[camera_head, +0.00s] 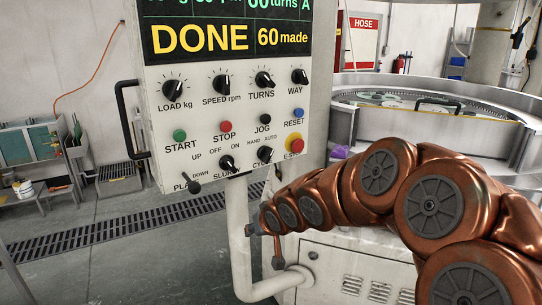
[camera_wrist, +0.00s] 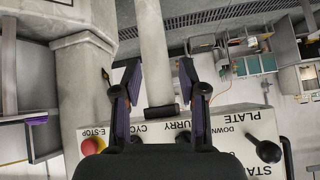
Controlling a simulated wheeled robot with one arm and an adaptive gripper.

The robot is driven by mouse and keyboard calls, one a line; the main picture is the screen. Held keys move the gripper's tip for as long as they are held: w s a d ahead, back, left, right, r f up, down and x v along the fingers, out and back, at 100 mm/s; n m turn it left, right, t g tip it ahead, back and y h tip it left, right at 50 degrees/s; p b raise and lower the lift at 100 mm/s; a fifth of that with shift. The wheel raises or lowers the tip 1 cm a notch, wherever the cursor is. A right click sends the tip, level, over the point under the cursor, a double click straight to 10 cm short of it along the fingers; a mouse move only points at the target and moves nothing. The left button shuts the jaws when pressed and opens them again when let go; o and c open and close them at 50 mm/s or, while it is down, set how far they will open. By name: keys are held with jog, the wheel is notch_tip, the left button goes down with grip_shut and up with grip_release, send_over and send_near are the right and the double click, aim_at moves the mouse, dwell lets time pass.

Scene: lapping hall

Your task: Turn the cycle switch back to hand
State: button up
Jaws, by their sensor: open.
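The cycle switch (camera_head: 264,154) is a small black knob at the lower right of the control panel, under the words HAND and AUTO. Its pointer seems to lean to the right, toward AUTO, but it is small. My gripper (camera_head: 257,227) is below the panel in the head view, beside the grey post and apart from the switch. In the wrist view my gripper (camera_wrist: 158,78) has its two dark fingers spread with nothing between them.
The slurry switch (camera_head: 228,163) is left of the cycle switch, and the plate lever (camera_head: 192,184) farther left. The red emergency stop (camera_head: 294,142) is just upper right. A grey post (camera_head: 238,235) runs down below the panel. A large round machine (camera_head: 440,125) stands behind.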

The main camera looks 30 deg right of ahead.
jog(key=w+d+r+m+t, duration=0.2)
jog(key=w+d+r+t, duration=0.35)
jog(key=w+d, duration=0.2)
jog(key=t+y, duration=0.1)
jog(key=t, duration=0.3)
send_near(270, 156)
jog(key=w, duration=0.2)
jog(key=shift+m, duration=0.4)
jog(key=w+p, duration=0.2)
jog(key=w, duration=0.3)
jog(key=shift+w+r, duration=0.15)
jog(key=shift+w, duration=1.25)
grip_shut()
